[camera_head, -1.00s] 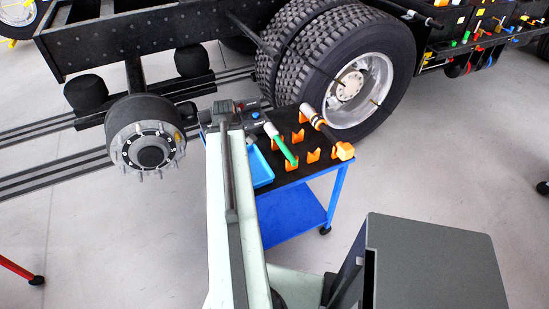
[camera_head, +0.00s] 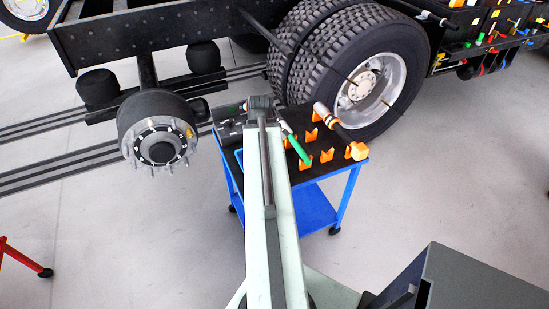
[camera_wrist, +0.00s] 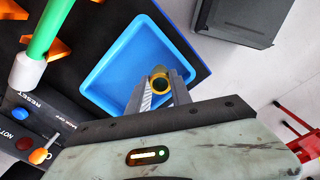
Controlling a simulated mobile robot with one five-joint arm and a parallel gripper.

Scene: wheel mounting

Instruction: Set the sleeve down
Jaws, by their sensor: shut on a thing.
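In the head view my arm hides the sleeve, the gripper and most of the tray, of which a blue edge (camera_head: 239,157) shows.
The tray sits on a black-topped blue cart (camera_head: 318,208). A green-handled tool (camera_wrist: 52,22), orange holders (camera_head: 327,155) and a control box (camera_wrist: 38,118) share its top. A wheel hub (camera_head: 158,142) is at left, a mounted wheel (camera_head: 372,85) behind.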

